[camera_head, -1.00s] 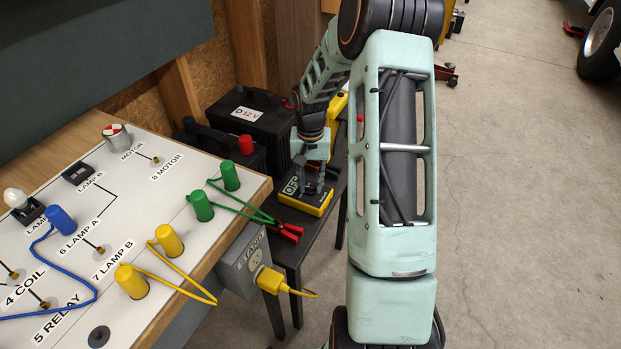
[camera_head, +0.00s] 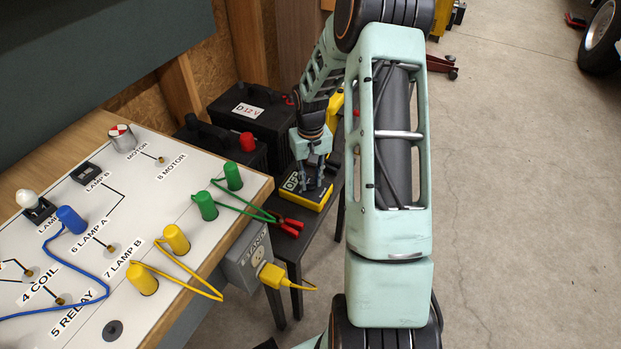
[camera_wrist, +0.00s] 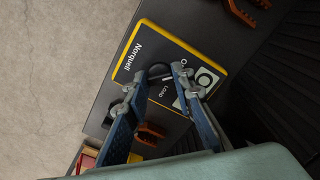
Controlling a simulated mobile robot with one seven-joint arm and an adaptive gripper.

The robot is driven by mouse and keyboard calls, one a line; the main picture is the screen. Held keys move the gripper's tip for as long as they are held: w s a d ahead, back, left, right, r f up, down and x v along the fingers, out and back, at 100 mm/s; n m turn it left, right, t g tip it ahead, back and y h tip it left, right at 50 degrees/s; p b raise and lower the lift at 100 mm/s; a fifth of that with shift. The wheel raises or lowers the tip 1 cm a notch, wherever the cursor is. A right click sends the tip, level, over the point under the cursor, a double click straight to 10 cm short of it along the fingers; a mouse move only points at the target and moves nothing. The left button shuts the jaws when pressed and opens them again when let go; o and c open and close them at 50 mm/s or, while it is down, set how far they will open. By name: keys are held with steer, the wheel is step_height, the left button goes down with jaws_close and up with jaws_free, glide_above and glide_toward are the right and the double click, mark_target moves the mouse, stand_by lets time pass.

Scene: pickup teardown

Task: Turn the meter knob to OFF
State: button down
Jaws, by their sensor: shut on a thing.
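The meter is a black box with a yellow rim (camera_head: 318,204). It lies on the dark bench, with an OFF label on its face. It also shows in the wrist view (camera_wrist: 142,46), with the words Norquell and LOAD and part of the OFF label. The dark knob (camera_wrist: 159,71) shows in part between the fingertips in the wrist view. My gripper (camera_head: 312,183) points down over the meter, its fingers shut on the knob; it also shows in the wrist view (camera_wrist: 163,86). The fingers hide much of the knob, and I cannot tell where it points.
Red-handled pliers (camera_head: 288,225) lie beside the meter. Black battery cases, one labelled D 12 V (camera_head: 262,120), stand behind. A white wiring board (camera_head: 130,190) with coloured plugs and leads is at left. A grey outlet box (camera_head: 250,250) hangs below its edge. Open floor lies right.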

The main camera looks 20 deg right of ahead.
mark_target(311, 182)
steer(key=c, duration=1.6)
jaws_free()
step_height(311, 182, up, 12)
